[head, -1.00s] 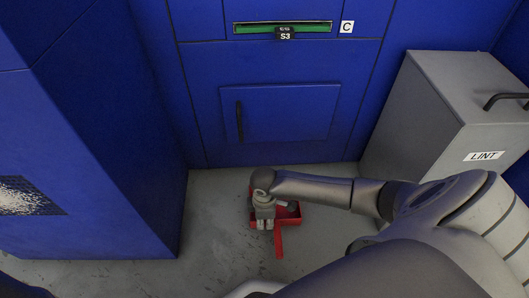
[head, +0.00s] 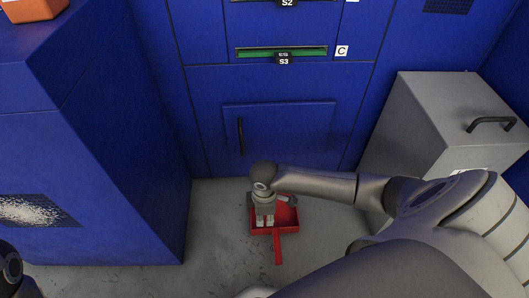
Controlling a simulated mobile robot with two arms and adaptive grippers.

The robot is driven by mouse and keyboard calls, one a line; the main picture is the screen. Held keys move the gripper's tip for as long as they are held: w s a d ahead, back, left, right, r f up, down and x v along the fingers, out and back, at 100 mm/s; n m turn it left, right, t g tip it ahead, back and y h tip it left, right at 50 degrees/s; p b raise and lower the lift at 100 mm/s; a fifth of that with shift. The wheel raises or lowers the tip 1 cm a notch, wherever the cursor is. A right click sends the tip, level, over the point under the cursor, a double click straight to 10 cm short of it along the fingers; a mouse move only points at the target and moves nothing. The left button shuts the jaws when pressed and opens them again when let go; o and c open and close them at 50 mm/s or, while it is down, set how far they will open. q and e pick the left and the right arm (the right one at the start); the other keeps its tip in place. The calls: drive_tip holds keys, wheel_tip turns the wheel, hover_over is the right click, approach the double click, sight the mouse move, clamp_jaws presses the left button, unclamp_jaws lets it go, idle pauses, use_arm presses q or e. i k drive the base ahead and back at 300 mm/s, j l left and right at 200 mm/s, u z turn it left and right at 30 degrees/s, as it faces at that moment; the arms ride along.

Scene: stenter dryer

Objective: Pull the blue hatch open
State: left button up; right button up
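The blue hatch (head: 285,138) is a square panel low on the blue machine front in the head view. It looks closed, flush in its frame. Its black vertical handle (head: 240,136) is on its left side. My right gripper (head: 265,221) points down in front of the machine, below and a little right of the handle, and is apart from the hatch. Its two pale fingertips show close together, and I cannot tell whether they are open or shut. A dark part of my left arm shows at the lower left edge; its gripper is out of view.
A red dustpan (head: 289,218) lies on the grey floor behind and beneath my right gripper. A grey lidded bin (head: 440,110) stands at the right. A blue cabinet (head: 110,140) stands at the left with an orange object (head: 40,8) on top. A green-edged slot (head: 300,51) is above the hatch.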

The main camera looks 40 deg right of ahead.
sight(252, 128)
drive_tip(key=z, duration=1.2)
